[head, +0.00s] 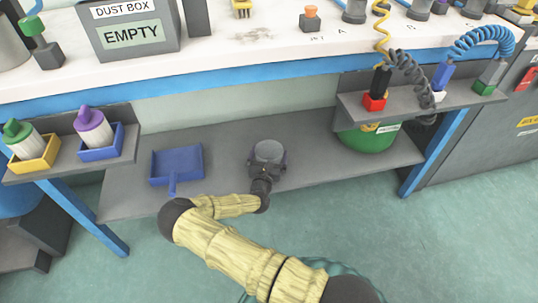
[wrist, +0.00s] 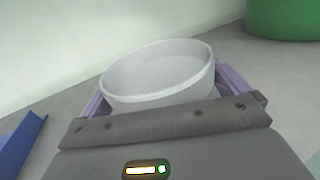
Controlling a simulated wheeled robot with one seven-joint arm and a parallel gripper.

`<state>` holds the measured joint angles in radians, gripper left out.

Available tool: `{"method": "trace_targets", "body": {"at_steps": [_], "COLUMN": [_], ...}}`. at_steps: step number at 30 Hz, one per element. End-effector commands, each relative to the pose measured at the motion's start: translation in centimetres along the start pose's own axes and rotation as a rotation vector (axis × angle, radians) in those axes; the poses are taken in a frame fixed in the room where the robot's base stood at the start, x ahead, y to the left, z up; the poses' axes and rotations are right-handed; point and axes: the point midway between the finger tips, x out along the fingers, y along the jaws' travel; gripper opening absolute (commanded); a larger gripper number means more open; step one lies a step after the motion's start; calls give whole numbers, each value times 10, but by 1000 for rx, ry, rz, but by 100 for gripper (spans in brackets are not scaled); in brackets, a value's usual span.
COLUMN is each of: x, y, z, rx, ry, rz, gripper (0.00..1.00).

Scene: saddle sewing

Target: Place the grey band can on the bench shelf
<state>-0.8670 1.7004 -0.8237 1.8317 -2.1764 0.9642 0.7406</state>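The grey band can (head: 268,152) is a short, round, light grey can over the middle of the bench shelf (head: 225,140), the low grey board under the bench. In the wrist view the can (wrist: 160,75) shows its pale rim and top and looks tilted to the camera. My gripper (head: 266,166) reaches in from the front, with its purple fingers (wrist: 165,95) close on both sides of the can, seemingly shut on it. The can's lower part and base are hidden, so I cannot tell whether it touches the shelf.
A blue dustpan (head: 177,165) lies on the shelf to the left. A green round container (head: 367,138) stands at the right end. Small ledges with bottles (head: 92,128) and coiled-cord tools (head: 377,88) overhang both ends. Shelf between dustpan and can is clear.

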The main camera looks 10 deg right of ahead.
Motion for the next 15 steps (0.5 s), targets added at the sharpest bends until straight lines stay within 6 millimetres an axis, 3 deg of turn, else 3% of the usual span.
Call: {"method": "trace_targets", "body": {"at_steps": [8, 15], "x": [-8, -49], "y": [-1, -2], "z": [4, 7], "rx": [-1, -2], "ry": [2, 2], "rz": [-2, -3], "gripper": [100, 100]}}
